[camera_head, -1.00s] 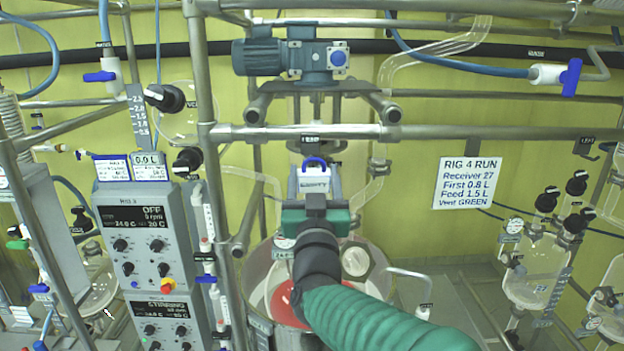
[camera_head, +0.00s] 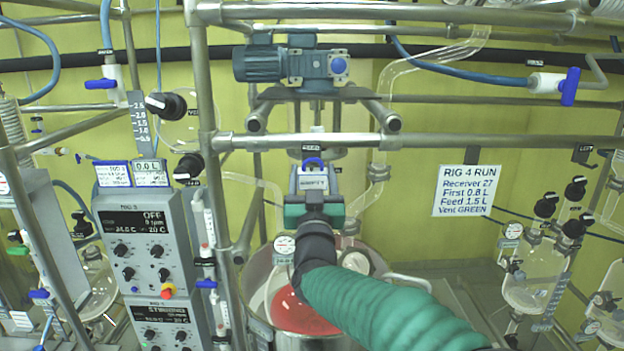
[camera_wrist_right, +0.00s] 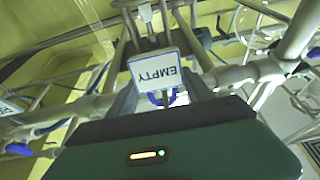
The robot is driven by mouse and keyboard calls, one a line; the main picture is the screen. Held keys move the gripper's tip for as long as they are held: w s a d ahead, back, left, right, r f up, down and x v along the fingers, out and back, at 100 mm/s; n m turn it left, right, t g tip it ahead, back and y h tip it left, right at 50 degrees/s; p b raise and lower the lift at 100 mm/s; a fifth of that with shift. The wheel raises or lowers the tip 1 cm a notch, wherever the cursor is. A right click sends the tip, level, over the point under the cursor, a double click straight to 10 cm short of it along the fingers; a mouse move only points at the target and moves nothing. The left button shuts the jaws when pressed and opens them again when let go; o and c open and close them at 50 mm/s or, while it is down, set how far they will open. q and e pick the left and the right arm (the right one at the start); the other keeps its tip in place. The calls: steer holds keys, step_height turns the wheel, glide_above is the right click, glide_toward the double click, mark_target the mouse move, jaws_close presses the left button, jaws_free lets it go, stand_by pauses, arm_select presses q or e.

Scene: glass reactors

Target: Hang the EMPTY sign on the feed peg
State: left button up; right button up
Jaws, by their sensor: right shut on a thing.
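The EMPTY sign (camera_head: 313,183) is a small white plate with dark letters and a blue loop (camera_head: 313,162) on top. My right gripper (camera_head: 314,195) is shut on it and holds it upright in front of the rig. In the wrist view the sign (camera_wrist_right: 155,70) appears upside down between the two fingers of my right gripper (camera_wrist_right: 158,60). The loop is just below a small dark label (camera_head: 312,147) at the horizontal steel bar. The label's text is too small to read, and I cannot make out the feed peg or any contact with it. My left gripper is out of view.
The horizontal steel bar (camera_head: 450,141) crosses above the sign, with a motor (camera_head: 290,65) higher up. A vessel with red contents (camera_head: 300,312) stands below my arm. A control box (camera_head: 150,235) and a steel post (camera_head: 203,100) are at left.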

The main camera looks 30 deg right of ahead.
steer(key=shift+w, duration=0.2)
steer(key=shift+a, duration=0.2)
steer(key=shift+d+f+b, duration=0.25)
steer(key=shift+b, duration=0.1)
steer(key=shift+f+b, duration=0.2)
steer(key=shift+b, duration=0.15)
stand_by(0.3)
stand_by(0.4)
steer(key=o, duration=1.5)
steer(key=shift+c, duration=0.2)
steer(key=shift+c, duration=1)
